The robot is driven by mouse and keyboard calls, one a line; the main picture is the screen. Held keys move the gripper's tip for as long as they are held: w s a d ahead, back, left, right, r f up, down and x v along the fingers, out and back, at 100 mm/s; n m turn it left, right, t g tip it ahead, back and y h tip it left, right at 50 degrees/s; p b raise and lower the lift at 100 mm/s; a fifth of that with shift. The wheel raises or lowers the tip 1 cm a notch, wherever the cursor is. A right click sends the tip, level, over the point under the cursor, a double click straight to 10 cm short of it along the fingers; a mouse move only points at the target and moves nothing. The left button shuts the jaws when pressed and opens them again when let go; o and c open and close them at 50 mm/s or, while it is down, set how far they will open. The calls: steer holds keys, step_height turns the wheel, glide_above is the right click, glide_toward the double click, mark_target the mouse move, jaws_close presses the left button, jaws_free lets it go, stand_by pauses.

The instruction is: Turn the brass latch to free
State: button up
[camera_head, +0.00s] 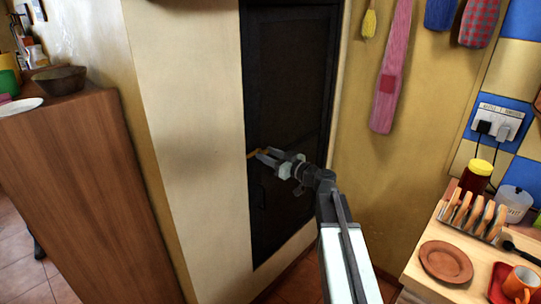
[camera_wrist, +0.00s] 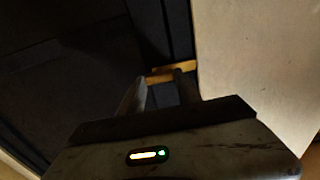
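The brass latch (camera_head: 252,154) is a small yellow bar at the left edge of a dark door (camera_head: 290,75) set in a cream wall. My gripper (camera_head: 264,155) reaches to it from the right. In the wrist view, the latch (camera_wrist: 172,71) lies crosswise at the tips of my gripper (camera_wrist: 162,85). The two fingers stand apart with a gap between them. The left fingertip overlaps or touches the latch's left part; I cannot tell whether either finger presses on it. The latch looks roughly level, slightly tilted.
A wooden counter (camera_head: 80,190) stands at the left with a bowl (camera_head: 58,79) on it. At the right, another counter holds a toast rack (camera_head: 470,216), a brown plate (camera_head: 446,262) and an orange mug (camera_head: 521,283). A pink hanging cloth (camera_head: 391,75) is on the wall right of the door.

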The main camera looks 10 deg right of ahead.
steer(key=shift+d, duration=0.3)
jaws_close()
steer(key=shift+a, duration=0.15)
steer(key=shift+m, duration=0.4)
steer(key=m, duration=0.8)
steer(key=shift+w+m, duration=0.1)
steer(key=shift+m, duration=0.2)
steer(key=m, duration=0.4)
steer(key=shift+f, duration=0.1)
steer(key=m, duration=0.4)
steer(key=shift+m, duration=0.4)
